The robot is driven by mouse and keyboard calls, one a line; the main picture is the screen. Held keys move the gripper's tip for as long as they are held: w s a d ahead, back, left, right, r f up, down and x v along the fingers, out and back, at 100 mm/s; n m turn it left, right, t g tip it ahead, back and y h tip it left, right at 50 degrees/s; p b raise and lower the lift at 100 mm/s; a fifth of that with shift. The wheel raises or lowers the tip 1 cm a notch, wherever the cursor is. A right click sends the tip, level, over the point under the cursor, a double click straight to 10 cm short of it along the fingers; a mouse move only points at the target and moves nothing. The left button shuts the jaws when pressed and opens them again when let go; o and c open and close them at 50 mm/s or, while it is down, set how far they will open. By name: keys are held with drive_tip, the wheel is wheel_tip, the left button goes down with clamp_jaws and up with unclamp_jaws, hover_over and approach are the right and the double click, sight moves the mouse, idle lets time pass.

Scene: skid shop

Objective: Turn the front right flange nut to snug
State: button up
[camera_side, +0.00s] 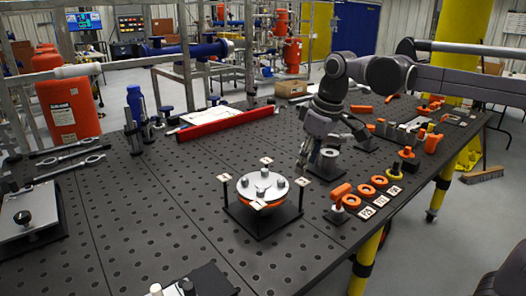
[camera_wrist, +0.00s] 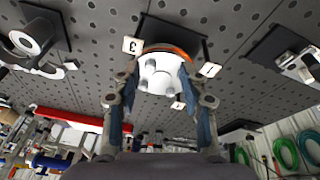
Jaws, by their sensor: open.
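The flange (camera_side: 262,188) is a round silver disc with an orange rim below it, on a black base plate (camera_side: 264,222) with square white tags on posts at its corners. Several nuts or studs stand on the disc; I cannot tell which is the front right one. My gripper (camera_side: 308,163) hangs to the right of and behind the flange in the side view, pointing down, apart from it. In the wrist view, the open fingers of my gripper (camera_wrist: 158,92) frame the flange (camera_wrist: 160,76), with nothing between them touching. Some nuts are partly unclear there.
Orange rings (camera_side: 351,201) and number tags lie to the right of the base plate. A grey round-topped fixture (camera_side: 326,157) stands close by my gripper. A red bar (camera_side: 224,122) lies farther back. The perforated table (camera_side: 150,220) is clear left of the flange.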

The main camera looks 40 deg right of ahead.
sight(281, 180)
drive_tip(key=w+r+n+g, duration=0.2)
drive_tip(key=w+n+g, duration=0.1)
drive_tip(key=w, duration=0.6)
wheel_tip(281, 180, down, 11)
drive_tip(key=shift+d+f, duration=0.1)
drive_tip(key=shift+d, duration=0.05)
idle(0.4)
clamp_jaws()
